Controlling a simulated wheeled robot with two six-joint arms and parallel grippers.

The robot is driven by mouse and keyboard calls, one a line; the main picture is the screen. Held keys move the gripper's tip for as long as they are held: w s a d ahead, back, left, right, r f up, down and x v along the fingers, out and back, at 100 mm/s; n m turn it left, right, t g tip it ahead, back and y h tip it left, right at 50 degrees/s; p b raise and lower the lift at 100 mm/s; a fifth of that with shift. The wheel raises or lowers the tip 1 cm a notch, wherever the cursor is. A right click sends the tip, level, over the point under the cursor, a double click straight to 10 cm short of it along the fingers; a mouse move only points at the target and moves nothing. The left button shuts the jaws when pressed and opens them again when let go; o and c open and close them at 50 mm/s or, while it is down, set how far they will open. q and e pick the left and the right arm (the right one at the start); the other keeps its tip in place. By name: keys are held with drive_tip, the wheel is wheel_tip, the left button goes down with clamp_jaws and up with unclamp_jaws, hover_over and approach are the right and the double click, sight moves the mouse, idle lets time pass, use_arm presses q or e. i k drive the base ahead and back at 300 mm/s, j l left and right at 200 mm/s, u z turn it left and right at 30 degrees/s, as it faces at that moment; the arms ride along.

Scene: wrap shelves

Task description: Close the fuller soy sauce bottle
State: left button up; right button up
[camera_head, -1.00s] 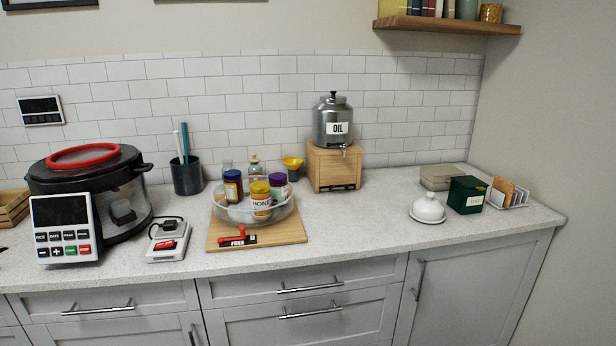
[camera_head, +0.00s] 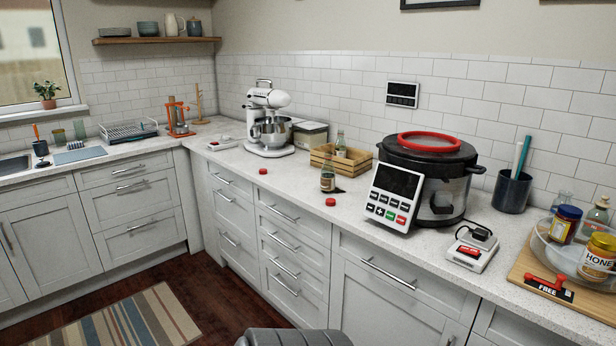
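A small glass bottle (camera_head: 327,178) with a pale label stands upright on the counter in front of the wooden crate; no cap shows clearly on its neck. A second bottle (camera_head: 340,146) stands in the wooden crate (camera_head: 326,164); its lower part is hidden by the crate wall. They are too small to read the labels or compare fill levels. Another red cap (camera_head: 263,171) lies further left. Neither of my grippers is in view.
A multicooker (camera_head: 436,170) with a tilted control panel (camera_head: 393,197) stands right of the bottle. A stand mixer (camera_head: 268,120) is to the left. A turntable tray (camera_head: 540,240) with jars is at the far right. The counter around the caps is mostly clear.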

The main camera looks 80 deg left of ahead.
sight(327, 178)
drive_tip(key=u, duration=2.5)
